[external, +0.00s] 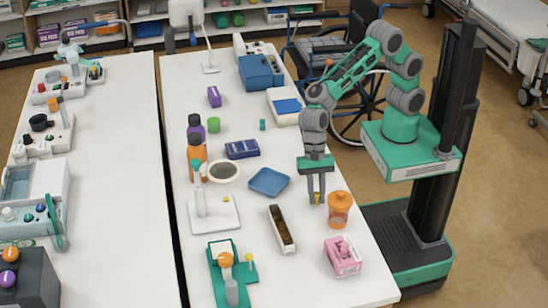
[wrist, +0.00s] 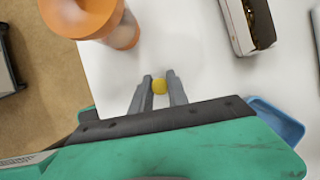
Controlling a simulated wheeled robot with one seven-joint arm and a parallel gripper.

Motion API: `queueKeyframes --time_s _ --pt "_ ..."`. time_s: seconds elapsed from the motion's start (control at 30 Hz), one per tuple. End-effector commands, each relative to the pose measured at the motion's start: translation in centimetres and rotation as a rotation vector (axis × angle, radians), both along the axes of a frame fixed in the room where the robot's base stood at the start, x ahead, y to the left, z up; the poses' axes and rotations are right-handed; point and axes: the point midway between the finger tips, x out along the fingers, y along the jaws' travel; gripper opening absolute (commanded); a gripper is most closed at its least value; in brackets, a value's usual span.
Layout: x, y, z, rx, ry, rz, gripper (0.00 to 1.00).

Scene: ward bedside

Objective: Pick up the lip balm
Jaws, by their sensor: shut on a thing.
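A small yellow thing, which looks like the lip balm (wrist: 160,86), is between my fingertips in the wrist view. It also shows as a small yellow spot at the fingertips in the external view (external: 317,198). My gripper (external: 317,202) points down over the right part of the white table and is shut on it. The fingers (wrist: 159,88) hide its sides in the wrist view. I cannot tell whether it touches the table.
An orange lidded jar (external: 339,211) stands close to the right of my gripper. A blue tray (external: 269,182) lies to its left. A long open box (external: 281,230) and a pink box (external: 343,256) are nearer the front. Bare table lies between them.

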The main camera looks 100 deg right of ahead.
Motion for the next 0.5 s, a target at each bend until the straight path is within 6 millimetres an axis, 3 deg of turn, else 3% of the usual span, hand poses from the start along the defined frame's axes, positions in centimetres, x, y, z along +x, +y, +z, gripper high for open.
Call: queueKeyframes --time_s 0.13,0.5 --pt "0.0 0.0 0.01 0.0 0.0 0.0 0.0" --pt "0.0 0.0 0.02 0.0 0.0 0.0 0.0"
